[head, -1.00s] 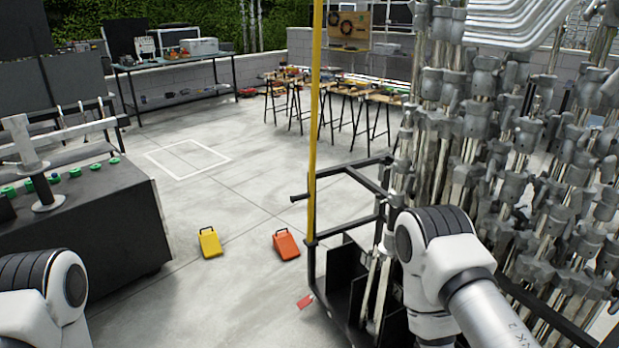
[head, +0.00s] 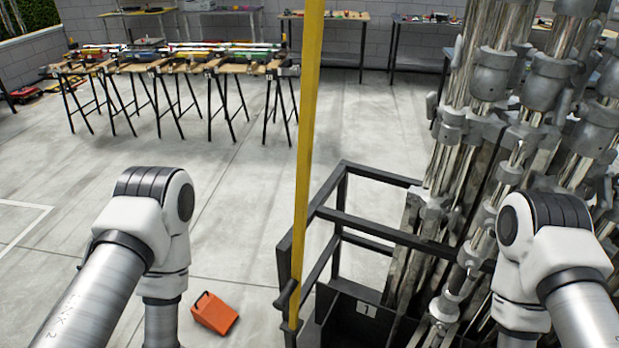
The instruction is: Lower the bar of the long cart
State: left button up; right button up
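A long black-framed cart (head: 385,178) stands at the right of the head view, loaded with metal stands. A tall yellow bar (head: 308,130) stands upright at its near left corner, running past the top edge of the picture. A dark handle-like piece (head: 286,294) sits near the bar's foot. My two arms come in from the lower left and lower right and bend downward. Both grippers are below the picture and hidden. The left forearm is left of the bar, and the right one is in front of the stands.
Metal stands (head: 500,75) crowd the cart's right side. An orange case (head: 214,313) lies on the floor between my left arm and the cart. Trestle tables (head: 200,65) with tools stand at the back left. The floor between them and the cart is clear.

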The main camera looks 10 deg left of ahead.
aim_at(315, 10)
jog(key=i+j+z, duration=0.25)
jog(key=j, duration=0.15)
jog(key=i+j+z, duration=0.1)
jog(key=j+z, duration=0.15)
jog(key=j, duration=0.2)
jog(key=i+j+z, duration=0.1)
jog(key=j+z, duration=0.15)
jog(key=j, duration=0.2)
jog(key=j+z, duration=0.25)
jog(key=j, duration=0.25)
jog(key=k, duration=0.15)
jog(key=j+z, duration=0.05)
jog(key=j, duration=0.05)
